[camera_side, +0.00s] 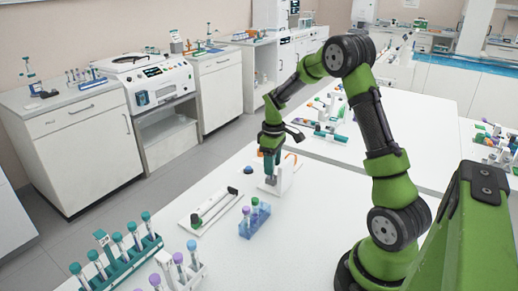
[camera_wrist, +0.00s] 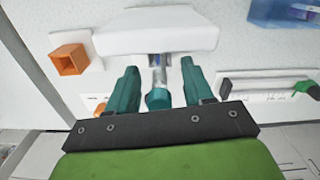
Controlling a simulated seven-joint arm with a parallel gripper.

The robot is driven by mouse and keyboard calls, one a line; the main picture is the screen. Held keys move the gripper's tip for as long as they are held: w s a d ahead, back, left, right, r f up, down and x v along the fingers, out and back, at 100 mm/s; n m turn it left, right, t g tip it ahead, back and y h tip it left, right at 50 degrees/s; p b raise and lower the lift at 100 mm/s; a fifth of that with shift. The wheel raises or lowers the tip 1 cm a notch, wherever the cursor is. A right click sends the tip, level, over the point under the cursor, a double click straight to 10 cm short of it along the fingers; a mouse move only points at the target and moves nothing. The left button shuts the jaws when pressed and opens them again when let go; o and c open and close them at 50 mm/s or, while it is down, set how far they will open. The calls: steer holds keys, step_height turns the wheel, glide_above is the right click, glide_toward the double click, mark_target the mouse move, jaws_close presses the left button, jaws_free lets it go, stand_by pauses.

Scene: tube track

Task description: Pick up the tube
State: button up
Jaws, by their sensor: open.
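The tube (camera_wrist: 157,97) has a teal cap and a clear body. In the wrist view it stands out from a white block (camera_wrist: 155,35), with its cap towards my gripper. My gripper (camera_wrist: 158,68) is open, with one teal finger on each side of the tube and a visible gap on both sides. In the side view my gripper (camera_side: 270,172) points down at the white stand (camera_side: 286,178) on the table. The tube is hard to make out there, hidden by the fingers.
An orange square opening (camera_wrist: 68,60) sits left of the block. A blue rack (camera_side: 254,222) with tubes and a teal rack (camera_side: 128,262) with several tubes stand nearer. The table's front right is clear.

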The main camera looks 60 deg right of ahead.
steer(key=shift+c, duration=0.3)
steer(key=c, duration=0.8)
steer(key=shift+c, duration=0.2)
step_height(320, 180, up, 10)
steer(key=shift+r, duration=0.1)
steer(key=shift+f, duration=0.2)
steer(key=shift+f, duration=4.6)
